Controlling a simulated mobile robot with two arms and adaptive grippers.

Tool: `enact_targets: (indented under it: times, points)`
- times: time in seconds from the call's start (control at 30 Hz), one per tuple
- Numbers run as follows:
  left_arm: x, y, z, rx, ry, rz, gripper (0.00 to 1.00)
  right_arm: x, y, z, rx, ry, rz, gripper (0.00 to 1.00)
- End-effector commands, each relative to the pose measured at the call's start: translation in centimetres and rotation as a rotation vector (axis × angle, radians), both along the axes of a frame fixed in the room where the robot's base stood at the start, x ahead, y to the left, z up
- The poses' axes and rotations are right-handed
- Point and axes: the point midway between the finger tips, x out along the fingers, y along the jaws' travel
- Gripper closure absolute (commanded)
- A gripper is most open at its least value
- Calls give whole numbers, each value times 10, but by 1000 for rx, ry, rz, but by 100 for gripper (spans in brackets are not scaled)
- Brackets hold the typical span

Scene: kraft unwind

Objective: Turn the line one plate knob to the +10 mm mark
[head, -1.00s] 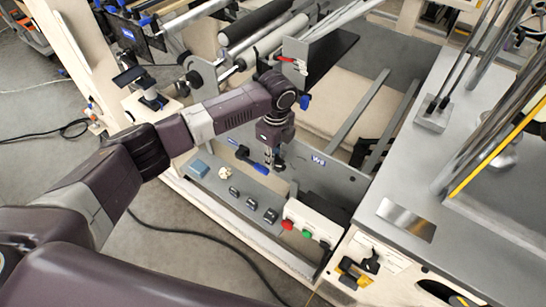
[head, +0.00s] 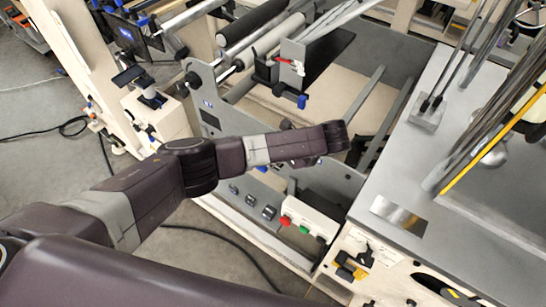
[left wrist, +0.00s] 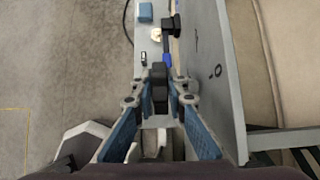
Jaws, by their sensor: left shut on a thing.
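My left gripper (left wrist: 160,84) is seen from behind in the left wrist view, its two blue-padded fingers closing in at the tips. It is shut on a dark, knob-like part (left wrist: 159,76) beside the grey plate (left wrist: 218,60). I take this part for the plate knob. The +10 mm mark and the knob's pointer cannot be read. In the head view my left arm reaches over the machine's side, and its own links hide the gripper and the knob. My right gripper is in neither view.
A control box (head: 310,217) with red and green buttons stands right of the small black switches (head: 251,200). Another black knob (left wrist: 171,24) juts from the plate farther up. A blue block (left wrist: 146,12) lies on the ledge. Rollers (head: 262,45) lie behind.

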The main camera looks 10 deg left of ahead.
Motion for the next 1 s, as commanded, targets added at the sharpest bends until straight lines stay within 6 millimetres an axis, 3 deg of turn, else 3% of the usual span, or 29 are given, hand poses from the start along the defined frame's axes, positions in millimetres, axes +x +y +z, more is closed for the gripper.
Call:
enact_targets:
  times: [0.53,0.57,0.7,1.0]
  points:
    - [0,-2,0,27,-12,-2,100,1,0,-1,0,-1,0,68]
    - [0,-2,0,27,-12,-2,86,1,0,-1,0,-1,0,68]
    - [0,-1,0,28,-12,-1,71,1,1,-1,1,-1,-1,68]
    - [-1,-1,1,28,-12,-1,70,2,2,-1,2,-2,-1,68]
